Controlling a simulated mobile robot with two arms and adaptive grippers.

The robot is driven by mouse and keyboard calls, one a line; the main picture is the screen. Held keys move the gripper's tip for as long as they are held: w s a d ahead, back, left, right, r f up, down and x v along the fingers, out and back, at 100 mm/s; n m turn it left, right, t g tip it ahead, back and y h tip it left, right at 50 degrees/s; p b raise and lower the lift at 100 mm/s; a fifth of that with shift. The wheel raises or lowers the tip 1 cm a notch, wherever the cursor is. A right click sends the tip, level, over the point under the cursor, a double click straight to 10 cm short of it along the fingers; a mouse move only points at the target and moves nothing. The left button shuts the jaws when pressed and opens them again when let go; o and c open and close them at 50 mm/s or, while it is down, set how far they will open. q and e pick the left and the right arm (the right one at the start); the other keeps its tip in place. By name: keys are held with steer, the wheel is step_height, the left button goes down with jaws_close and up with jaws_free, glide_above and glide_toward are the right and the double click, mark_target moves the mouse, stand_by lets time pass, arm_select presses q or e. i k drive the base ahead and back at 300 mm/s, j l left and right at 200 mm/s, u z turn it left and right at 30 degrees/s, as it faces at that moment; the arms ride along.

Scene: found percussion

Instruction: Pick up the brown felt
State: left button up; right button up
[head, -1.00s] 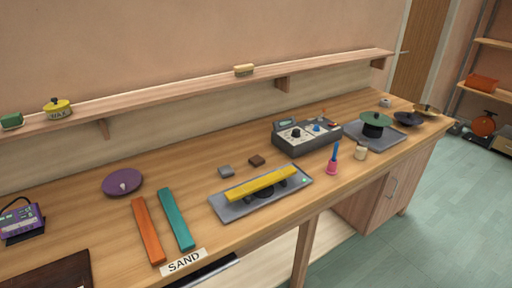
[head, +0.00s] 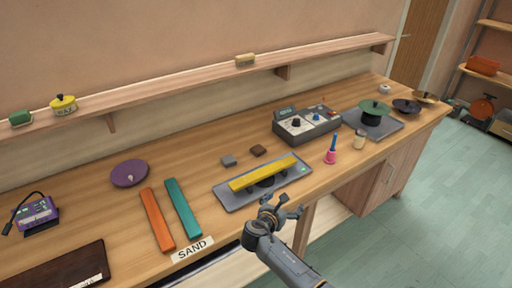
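A small brown block (head: 258,150), which looks like the brown felt, lies on the workbench behind the grey tray with the yellow bar. A similar grey block (head: 228,160) lies just left of it. My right gripper (head: 282,205) is in the head view at the bench's front edge, in front of the grey tray. Its fingers are spread and nothing shows between them. It is apart from the brown felt, with the tray and yellow bar between them in the picture. My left gripper is not in view.
The yellow bar (head: 264,173) rests above the grey tray (head: 236,200). A grey control box (head: 308,128) stands right of the felt. Orange (head: 157,220) and teal (head: 183,208) bars lie to the left. A pink-based tool (head: 330,156) stands to the right. Bench behind the felt is clear.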

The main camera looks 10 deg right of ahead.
mark_target(258, 150)
steer(key=i+j, duration=0.25)
steer(key=i, duration=0.15)
steer(key=i+j, duration=0.2)
steer(key=i, duration=0.2)
steer(key=i+l, duration=0.45)
steer(key=l, duration=0.3)
